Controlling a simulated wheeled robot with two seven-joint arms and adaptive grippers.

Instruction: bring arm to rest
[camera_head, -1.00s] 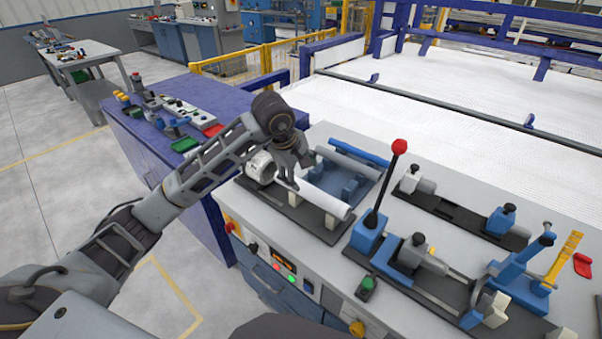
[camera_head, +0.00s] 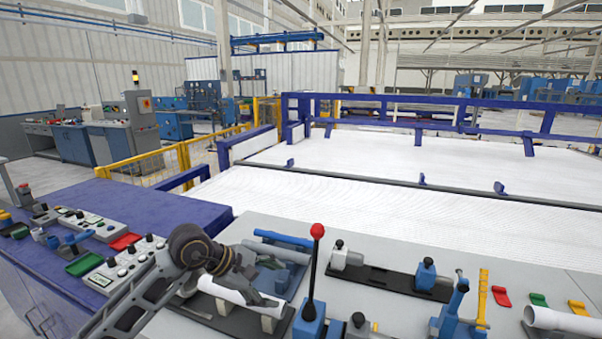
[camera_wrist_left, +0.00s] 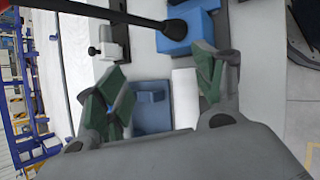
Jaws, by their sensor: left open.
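My left gripper (camera_head: 268,280) is open and empty in the head view, over the bench beside the white pipe (camera_head: 232,291). The pipe lies on a dark holder (camera_head: 212,314), and my arm and gripper hide part of it. In the left wrist view the two green-padded fingers of my left gripper (camera_wrist_left: 163,85) stand wide apart. A white piece, likely the pipe (camera_wrist_left: 185,97), shows between them, with a blue block (camera_wrist_left: 152,112) beside it. My right gripper is not in view.
A lever with a red knob (camera_head: 317,231) stands upright just right of the gripper. A blue tray (camera_head: 290,253) with a blue bar lies behind it. Clamps (camera_head: 425,275) and another white pipe (camera_head: 560,320) are farther right. A blue side table (camera_head: 160,203) holds controls at left.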

